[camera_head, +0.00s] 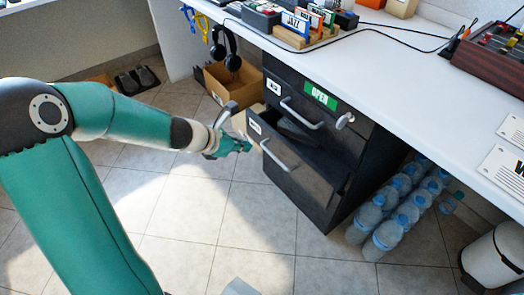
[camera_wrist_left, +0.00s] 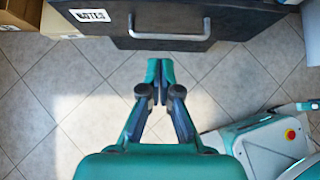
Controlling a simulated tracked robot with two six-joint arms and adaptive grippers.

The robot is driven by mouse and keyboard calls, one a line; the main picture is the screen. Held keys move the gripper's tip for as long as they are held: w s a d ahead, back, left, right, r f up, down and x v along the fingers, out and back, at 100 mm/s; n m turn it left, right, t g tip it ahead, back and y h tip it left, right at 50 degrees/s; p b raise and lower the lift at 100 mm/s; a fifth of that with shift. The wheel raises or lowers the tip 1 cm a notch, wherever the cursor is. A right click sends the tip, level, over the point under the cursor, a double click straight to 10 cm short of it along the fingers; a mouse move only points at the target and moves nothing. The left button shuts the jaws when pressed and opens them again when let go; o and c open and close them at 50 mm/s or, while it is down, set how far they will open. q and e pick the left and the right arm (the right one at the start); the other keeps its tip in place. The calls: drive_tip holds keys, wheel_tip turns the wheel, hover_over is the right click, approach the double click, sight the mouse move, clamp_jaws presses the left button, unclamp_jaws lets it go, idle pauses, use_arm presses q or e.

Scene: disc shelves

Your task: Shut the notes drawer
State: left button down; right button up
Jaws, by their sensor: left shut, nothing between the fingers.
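The notes drawer (camera_head: 300,180) is the lower drawer of a black cabinet under the desk. It is pulled out, and its dark inside shows from above. In the left wrist view, its front (camera_wrist_left: 240,22) carries a white NOTES label (camera_wrist_left: 90,15) and a grey bar handle (camera_wrist_left: 168,32). My left gripper (camera_head: 246,146) is shut and empty, just in front of the drawer front on its left side. In the left wrist view, its closed fingertips (camera_wrist_left: 160,64) point towards the handle, with floor visible between them. My right gripper is in neither view.
The upper drawer (camera_head: 330,133) appears closed, with a green OPEN sign (camera_head: 320,96). Water bottles (camera_head: 385,235) stand right of the cabinet. A cardboard box (camera_head: 232,84) and hanging headphones (camera_head: 224,48) are behind my gripper. The tiled floor before the drawer is clear.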

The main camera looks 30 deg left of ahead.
sight(280, 144)
use_arm(q)
drive_tip(key=b+x, duration=0.1)
drive_tip(key=x, duration=0.3)
drive_tip(key=w+r+b+x, duration=0.1)
drive_tip(key=x, duration=0.2)
drive_tip(key=b+x, duration=0.1)
drive_tip(key=x, duration=0.3)
drive_tip(key=shift+w+d+b, duration=0.35)
drive_tip(key=shift+w, duration=0.05)
drive_tip(key=shift+w+d, duration=0.1)
drive_tip(key=shift+w, duration=0.4)
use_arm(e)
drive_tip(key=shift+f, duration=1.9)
